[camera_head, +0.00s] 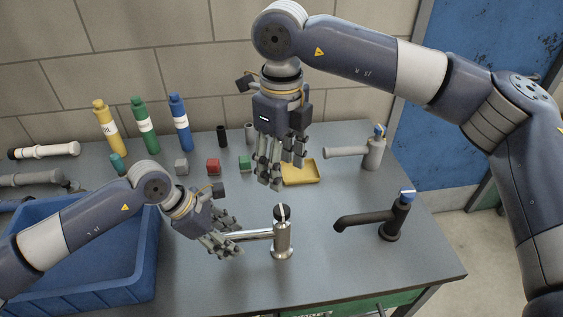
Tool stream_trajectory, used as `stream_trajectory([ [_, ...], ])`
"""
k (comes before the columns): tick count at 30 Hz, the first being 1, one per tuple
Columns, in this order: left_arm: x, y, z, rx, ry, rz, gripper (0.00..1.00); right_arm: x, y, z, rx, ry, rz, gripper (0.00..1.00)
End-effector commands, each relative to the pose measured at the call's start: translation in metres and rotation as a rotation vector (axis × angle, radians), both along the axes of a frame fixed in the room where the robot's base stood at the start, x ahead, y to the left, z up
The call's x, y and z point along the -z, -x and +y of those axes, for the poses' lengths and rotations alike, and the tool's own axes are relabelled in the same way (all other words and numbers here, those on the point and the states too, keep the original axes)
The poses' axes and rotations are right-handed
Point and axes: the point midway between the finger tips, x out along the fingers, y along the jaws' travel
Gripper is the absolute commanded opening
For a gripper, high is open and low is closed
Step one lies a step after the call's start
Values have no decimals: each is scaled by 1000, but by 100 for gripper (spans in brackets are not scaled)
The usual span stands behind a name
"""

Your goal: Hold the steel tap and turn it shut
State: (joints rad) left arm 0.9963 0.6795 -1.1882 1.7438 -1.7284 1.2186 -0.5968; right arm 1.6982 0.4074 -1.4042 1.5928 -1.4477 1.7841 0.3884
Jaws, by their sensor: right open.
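The steel tap (283,241) stands upright on the table near the middle, with a dark-marked handle (282,212) on top. Its shiny spout (255,234) points left. My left gripper (232,241) is at the spout's free end, its fingers beside and partly over it. I cannot tell whether they grip it. My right gripper (279,174) hangs from above, fingers down and open, behind and above the steel tap, with nothing seen between its fingers. It is apart from the tap's handle.
A black tap with a blue top (392,222) stands to the right, a grey tap (374,155) behind it. A yellow tray (306,174) lies behind my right fingers. Small blocks (213,167) and bottles (144,124) stand at the back. A blue crate (147,260) is at left.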

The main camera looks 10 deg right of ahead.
Motion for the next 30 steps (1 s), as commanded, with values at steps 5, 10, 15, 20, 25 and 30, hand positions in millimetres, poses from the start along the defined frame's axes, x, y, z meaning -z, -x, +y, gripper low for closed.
stream_trajectory([
  [5,0,0,0,0,0,0,46,0,0,0,0,0,0,51],
  [10,-11,-1,6,-1,0,-3,46,0,0,0,0,0,0,51],
  [15,-40,-1,22,-2,0,-4,46,0,0,0,0,0,0,51],
  [20,-70,1,39,-2,0,-4,46,0,0,0,0,0,0,51],
  [25,-94,1,51,-1,0,-3,46,0,0,0,0,0,0,51],
  [30,-104,2,57,0,0,0,46,0,0,0,0,0,0,51],
])
